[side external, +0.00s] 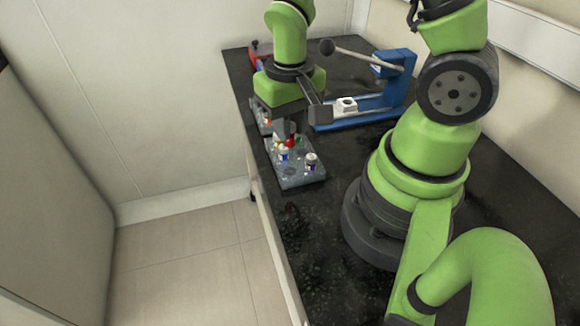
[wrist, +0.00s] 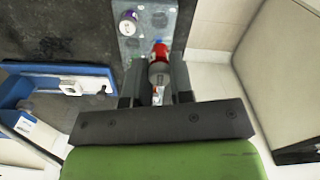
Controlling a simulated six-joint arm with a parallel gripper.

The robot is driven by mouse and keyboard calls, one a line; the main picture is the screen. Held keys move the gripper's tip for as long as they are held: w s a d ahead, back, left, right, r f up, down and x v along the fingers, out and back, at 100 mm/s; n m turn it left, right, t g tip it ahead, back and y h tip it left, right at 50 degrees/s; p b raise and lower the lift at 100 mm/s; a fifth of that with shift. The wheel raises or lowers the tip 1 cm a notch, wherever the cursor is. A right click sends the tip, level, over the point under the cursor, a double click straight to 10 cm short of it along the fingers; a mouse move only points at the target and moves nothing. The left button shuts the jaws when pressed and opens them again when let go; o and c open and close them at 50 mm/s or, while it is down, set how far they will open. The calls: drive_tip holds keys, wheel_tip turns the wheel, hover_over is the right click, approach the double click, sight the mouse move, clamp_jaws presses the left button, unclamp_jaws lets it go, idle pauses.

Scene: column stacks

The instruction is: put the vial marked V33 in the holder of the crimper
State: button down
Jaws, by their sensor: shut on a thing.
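My gripper (side external: 285,132) points down over the grey vial rack (side external: 302,181) in the side view. In the wrist view its fingers (wrist: 156,84) are shut on a vial with a grey top (wrist: 158,70). The fingers hide much of this vial, and I cannot read its mark. I cannot tell whether it is clear of the rack. The blue crimper (side external: 370,104) stands behind the rack to the right, with its lever raised. Its white holder (side external: 346,104) also shows in the wrist view (wrist: 71,87), with no vial visible in it.
A red thing (wrist: 160,50) is close beyond the fingertips. A purple-topped vial (wrist: 128,20) stands farther along the rack. A red object (side external: 262,52) is at the back.

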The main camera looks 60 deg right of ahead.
sight(290, 161)
drive_tip(key=shift+f, duration=4)
drive_tip(key=shift+f, duration=0.1)
drive_tip(key=shift+f, duration=0.15)
drive_tip(key=c, duration=1)
unclamp_jaws()
